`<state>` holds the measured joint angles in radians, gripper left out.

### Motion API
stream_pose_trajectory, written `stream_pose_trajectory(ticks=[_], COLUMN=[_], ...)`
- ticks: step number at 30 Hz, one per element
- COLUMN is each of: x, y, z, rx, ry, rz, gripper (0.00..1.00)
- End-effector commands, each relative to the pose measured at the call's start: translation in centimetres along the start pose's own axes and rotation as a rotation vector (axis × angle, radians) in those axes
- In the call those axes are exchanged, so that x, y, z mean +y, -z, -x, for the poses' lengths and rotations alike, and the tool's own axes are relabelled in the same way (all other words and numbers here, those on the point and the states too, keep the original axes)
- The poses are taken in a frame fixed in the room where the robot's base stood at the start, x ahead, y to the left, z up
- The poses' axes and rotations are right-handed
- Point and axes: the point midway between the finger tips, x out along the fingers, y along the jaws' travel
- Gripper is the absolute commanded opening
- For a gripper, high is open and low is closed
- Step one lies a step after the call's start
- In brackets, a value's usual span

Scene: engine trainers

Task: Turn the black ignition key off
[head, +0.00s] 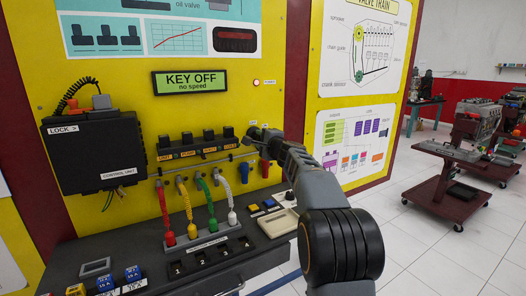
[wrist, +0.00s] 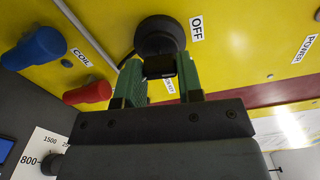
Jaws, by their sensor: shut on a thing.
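The black ignition key (wrist: 160,66) is in the wrist view, between the two green fingertips of my gripper (wrist: 161,76), which is shut on it. Behind the key is the round black switch body (wrist: 160,33) on the yellow panel, with an OFF label (wrist: 196,28) beside it. In the head view my gripper (head: 258,136) reaches the panel; it and my arm hide most of the key there. The green display (head: 190,81) reads "KEY OFF, no speed".
A blue knob (wrist: 35,47) and a red knob (wrist: 88,93) stick out near my gripper. Colored cables (head: 187,204) and the black control unit (head: 95,152) are left of it.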

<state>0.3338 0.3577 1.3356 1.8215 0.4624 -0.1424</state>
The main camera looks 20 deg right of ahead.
Motion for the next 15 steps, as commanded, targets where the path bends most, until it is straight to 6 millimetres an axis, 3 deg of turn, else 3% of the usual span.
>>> stream_pose_trajectory(ticks=[15], x=[-0.06], y=[-0.03], z=[-0.01], rx=[-0.002], ry=[0.001], rz=[0.148], gripper=[0.10])
